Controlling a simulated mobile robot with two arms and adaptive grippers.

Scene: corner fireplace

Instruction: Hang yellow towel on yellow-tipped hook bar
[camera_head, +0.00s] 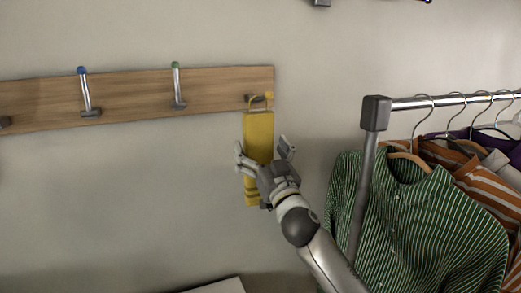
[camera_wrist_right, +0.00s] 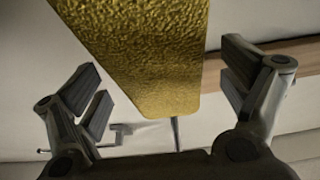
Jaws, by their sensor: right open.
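The yellow towel (camera_head: 258,135) hangs upright against the wall below the right end of the wooden hook bar (camera_head: 135,92). Its yellow loop (camera_head: 251,100) is up at the hook with the yellow tip (camera_head: 268,95); the loop appears to be around the hook, but the overlap is small. My right gripper (camera_head: 264,150) is open in front of the towel, with one finger to each side and the lower towel partly hidden behind it. In the right wrist view the towel (camera_wrist_right: 150,55) fills the upper middle between the spread fingers, apart from both. My left gripper is not in view.
Hooks with a blue tip (camera_head: 83,85) and a green tip (camera_head: 177,82) on the bar are empty. A metal clothes rack (camera_head: 372,125) with a green striped shirt (camera_head: 425,225) and other garments stands close to the right of my right arm.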

